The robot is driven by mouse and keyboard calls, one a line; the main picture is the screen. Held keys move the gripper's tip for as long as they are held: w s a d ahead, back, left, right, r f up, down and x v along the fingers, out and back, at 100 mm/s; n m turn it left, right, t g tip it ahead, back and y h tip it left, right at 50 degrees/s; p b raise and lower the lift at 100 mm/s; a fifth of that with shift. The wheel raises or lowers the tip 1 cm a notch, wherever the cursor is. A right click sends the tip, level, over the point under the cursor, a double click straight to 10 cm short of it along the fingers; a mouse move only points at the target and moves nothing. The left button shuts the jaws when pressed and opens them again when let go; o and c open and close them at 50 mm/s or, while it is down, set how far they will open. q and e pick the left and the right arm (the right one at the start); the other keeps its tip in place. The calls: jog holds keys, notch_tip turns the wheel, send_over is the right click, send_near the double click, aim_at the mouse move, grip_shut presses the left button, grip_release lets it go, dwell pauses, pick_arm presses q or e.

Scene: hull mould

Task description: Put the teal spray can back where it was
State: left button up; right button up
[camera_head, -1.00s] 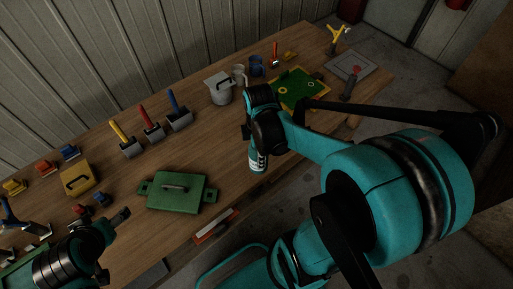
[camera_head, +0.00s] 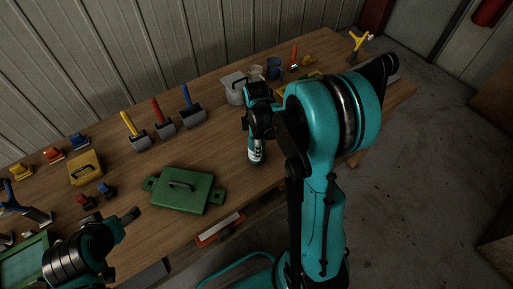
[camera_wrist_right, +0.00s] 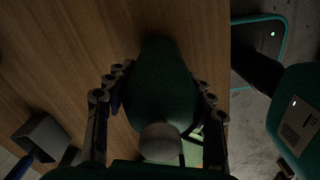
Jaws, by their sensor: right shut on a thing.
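The teal spray can (camera_head: 255,152) hangs below my right gripper (camera_head: 253,133) in the head view, near the front edge of the bench, right of the green case. Its lower part shows a white label. In the right wrist view the can (camera_wrist_right: 158,85) is a dark teal body with a pale round end, between the two fingers of my right gripper (camera_wrist_right: 158,105), which is shut on it. I cannot tell whether its base touches the bench. My left gripper (camera_head: 130,216) is over the bench at lower left, near the green case; its finger gap is unclear.
A green case (camera_head: 185,190) lies left of the can. Red, yellow and blue-handled scrapers (camera_head: 163,119), a grey lidded pot (camera_head: 235,90) and a blue mug (camera_head: 273,69) stand behind. A yellow case (camera_head: 85,168) lies farther left. Bare bench (camera_head: 215,150) surrounds the can's left side.

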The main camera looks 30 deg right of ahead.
jog(key=shift+f, duration=0.45)
jog(key=shift+f, duration=0.15)
jog(key=o, duration=1.4)
jog(key=shift+o, duration=0.2)
